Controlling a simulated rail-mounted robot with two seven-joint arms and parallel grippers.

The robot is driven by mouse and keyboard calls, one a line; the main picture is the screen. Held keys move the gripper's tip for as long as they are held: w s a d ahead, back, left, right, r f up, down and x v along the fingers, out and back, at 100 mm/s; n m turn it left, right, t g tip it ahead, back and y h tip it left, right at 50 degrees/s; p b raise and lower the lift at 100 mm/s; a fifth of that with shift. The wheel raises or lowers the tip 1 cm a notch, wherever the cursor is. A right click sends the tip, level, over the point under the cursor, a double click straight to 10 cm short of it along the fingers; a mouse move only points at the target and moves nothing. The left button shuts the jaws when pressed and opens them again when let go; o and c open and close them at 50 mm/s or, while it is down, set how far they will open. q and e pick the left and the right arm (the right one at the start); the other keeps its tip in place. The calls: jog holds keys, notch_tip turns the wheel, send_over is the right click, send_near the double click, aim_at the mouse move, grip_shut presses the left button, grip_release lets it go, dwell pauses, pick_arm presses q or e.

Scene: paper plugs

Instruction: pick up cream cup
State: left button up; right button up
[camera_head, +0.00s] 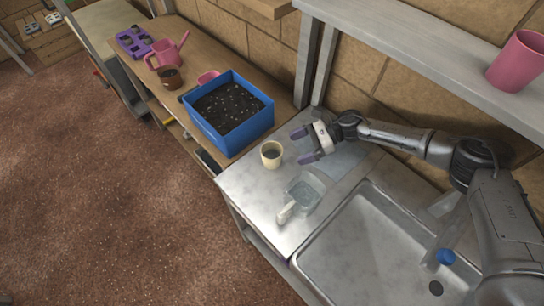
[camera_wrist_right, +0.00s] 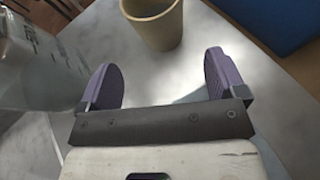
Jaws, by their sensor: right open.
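The cream cup (camera_head: 271,155) stands upright on the metal counter (camera_head: 240,180), near its left end and close to the blue box. My right gripper (camera_head: 301,146) is just to the right of the cup, its purple fingertips open and pointing toward it. In the right wrist view the cup (camera_wrist_right: 153,28) lies just beyond the open fingertips (camera_wrist_right: 163,75), roughly centred between them, and its top is cut off by the picture's edge. Nothing is between the fingers. My left gripper is not in view.
A clear jug (camera_head: 305,191) stands on the counter near the cup; it shows close beside the left finger in the wrist view (camera_wrist_right: 35,65). A blue box of soil (camera_head: 206,137) is behind the cup. A sink (camera_head: 385,245) lies right. A shelf holds a pink cup (camera_head: 518,62).

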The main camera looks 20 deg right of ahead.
aim_at(271, 152)
jog(key=shift+x, duration=3.75)
jog(key=shift+r, duration=0.2)
jog(key=c, duration=1)
